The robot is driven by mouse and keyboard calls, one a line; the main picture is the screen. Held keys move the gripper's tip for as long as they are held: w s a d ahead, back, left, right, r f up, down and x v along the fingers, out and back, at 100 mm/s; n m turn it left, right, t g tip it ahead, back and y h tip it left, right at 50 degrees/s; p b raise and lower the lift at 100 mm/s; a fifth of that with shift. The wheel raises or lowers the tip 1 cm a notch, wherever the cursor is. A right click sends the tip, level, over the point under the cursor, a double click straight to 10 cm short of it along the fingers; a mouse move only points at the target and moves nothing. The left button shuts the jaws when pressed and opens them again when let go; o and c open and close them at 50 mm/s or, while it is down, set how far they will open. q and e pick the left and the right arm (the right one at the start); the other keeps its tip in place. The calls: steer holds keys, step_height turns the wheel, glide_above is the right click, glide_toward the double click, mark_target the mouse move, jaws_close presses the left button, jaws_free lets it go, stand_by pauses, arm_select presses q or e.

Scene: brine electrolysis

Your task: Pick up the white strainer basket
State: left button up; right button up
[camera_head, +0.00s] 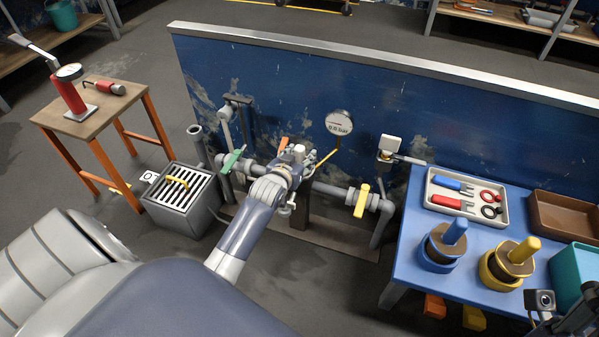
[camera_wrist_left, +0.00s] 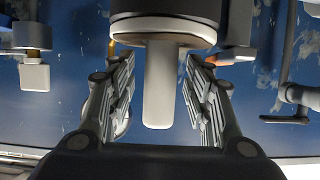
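In the left wrist view, a pale white upright bar (camera_wrist_left: 160,85) meets a round dark body with a beige rim (camera_wrist_left: 162,38). It appears to be the white strainer basket, but only this part shows. My left gripper (camera_wrist_left: 158,95) has its two ridged fingers apart, one on each side of the bar, with a gap on both sides. In the head view, my left gripper (camera_head: 296,157) is at the middle of the grey pipe run, and my own arm and wrist hide the basket there. A dark part of my right arm shows at the lower right; its fingers are not clear.
The grey pipe (camera_head: 330,189) runs along a blue wall panel (camera_head: 400,95), with a yellow-handled valve (camera_head: 361,200) and a gauge (camera_head: 339,122). A blue table (camera_head: 414,272) holds a tool tray (camera_head: 432,205). A grated drain box (camera_head: 183,190) stands on the left.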

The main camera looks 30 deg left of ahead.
arm_select(q)
jaws_close()
steer(key=shift+r, duration=0.1)
